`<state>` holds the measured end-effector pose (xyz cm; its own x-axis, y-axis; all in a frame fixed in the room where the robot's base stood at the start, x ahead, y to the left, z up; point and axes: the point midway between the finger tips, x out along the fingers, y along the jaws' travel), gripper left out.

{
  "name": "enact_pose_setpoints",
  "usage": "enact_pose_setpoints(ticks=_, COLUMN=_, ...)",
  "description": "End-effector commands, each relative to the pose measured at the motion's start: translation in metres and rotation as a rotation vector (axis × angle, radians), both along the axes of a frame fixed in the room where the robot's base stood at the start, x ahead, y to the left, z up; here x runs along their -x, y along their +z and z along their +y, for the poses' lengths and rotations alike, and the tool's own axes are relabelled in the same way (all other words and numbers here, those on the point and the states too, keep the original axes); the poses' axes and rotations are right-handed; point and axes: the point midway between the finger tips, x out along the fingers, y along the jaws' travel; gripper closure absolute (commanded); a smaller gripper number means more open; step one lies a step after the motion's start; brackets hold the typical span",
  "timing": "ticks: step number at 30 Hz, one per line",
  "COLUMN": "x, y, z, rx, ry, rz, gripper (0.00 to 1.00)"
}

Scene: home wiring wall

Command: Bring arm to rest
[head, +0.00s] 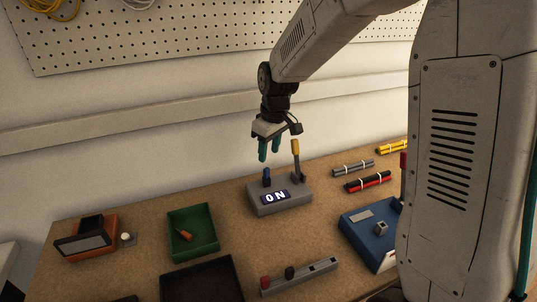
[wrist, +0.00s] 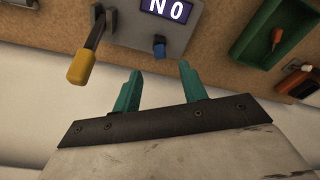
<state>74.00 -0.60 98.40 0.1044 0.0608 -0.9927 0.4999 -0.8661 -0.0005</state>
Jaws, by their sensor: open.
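My gripper (head: 269,150) hangs from my arm above the workbench, its teal fingers pointing down and spread apart with nothing between them. In the wrist view the gripper (wrist: 158,82) also shows an empty gap between its fingers. The fingers appear apart from both. The lever (wrist: 86,58) and knob (wrist: 159,46) also show in the wrist view.
A green tray (head: 207,228) holding an orange-handled tool, an orange device (head: 75,243) and a black tray (head: 188,288) are to the left. A pegboard (head: 200,42) covers the wall behind.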

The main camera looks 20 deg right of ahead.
Motion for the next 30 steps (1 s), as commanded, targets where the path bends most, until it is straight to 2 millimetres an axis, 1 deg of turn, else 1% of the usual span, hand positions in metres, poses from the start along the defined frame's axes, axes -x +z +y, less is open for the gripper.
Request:
enact_pose_setpoints(ticks=10, x=0.0, y=0.0, z=0.0, rx=0.0, ry=0.0, rz=0.0, gripper=0.57)
enact_pose_setpoints(ticks=14, x=0.004, y=-0.001, z=0.0, rx=-0.004, ry=-0.042, rz=0.022, gripper=0.57)
enact_pose_setpoints(ticks=16, x=0.021, y=-0.009, z=-0.001, rx=-0.002, ry=-0.09, rz=0.082, gripper=0.57)
enact_pose_setpoints(ticks=17, x=0.031, y=-0.01, z=-0.001, rx=-0.001, ry=-0.113, rz=0.11, gripper=0.57)
enact_pose_setpoints(ticks=18, x=0.047, y=-0.006, z=-0.002, rx=0.002, ry=-0.148, rz=0.139, gripper=0.57)
enact_pose_setpoints(ticks=26, x=0.142, y=0.042, z=-0.01, rx=0.025, ry=-0.323, rz=0.211, gripper=0.57)
enact_pose_setpoints(ticks=30, x=0.197, y=0.067, z=-0.015, rx=0.036, ry=-0.406, rz=0.21, gripper=0.57)
